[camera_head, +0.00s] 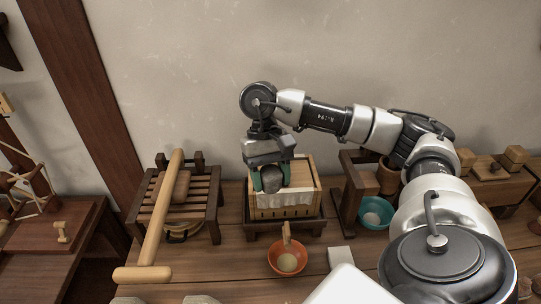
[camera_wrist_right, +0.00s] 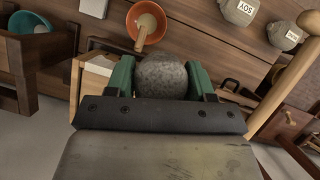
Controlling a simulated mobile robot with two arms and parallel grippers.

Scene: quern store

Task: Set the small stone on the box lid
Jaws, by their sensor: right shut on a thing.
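The small stone (camera_head: 271,181) is grey, rounded and speckled; it also shows in the right wrist view (camera_wrist_right: 161,74). My right gripper (camera_head: 270,176) reaches down from above, shut on the stone between its two green fingers. The stone is over the light wooden box (camera_head: 284,213), in front of its pale lid (camera_head: 302,174) in the picture. Whether the stone touches the lid cannot be told; the gripper hides part of the lid. A white cloth hangs at the box's front. My left gripper is not in view.
An orange bowl (camera_head: 287,259) with a wooden handle in it stands in front of the box. A slatted rack (camera_head: 212,196) with a long wooden mallet (camera_head: 160,212) is at left. A teal bowl (camera_head: 376,213) is under a dark stand at right. The wall is behind.

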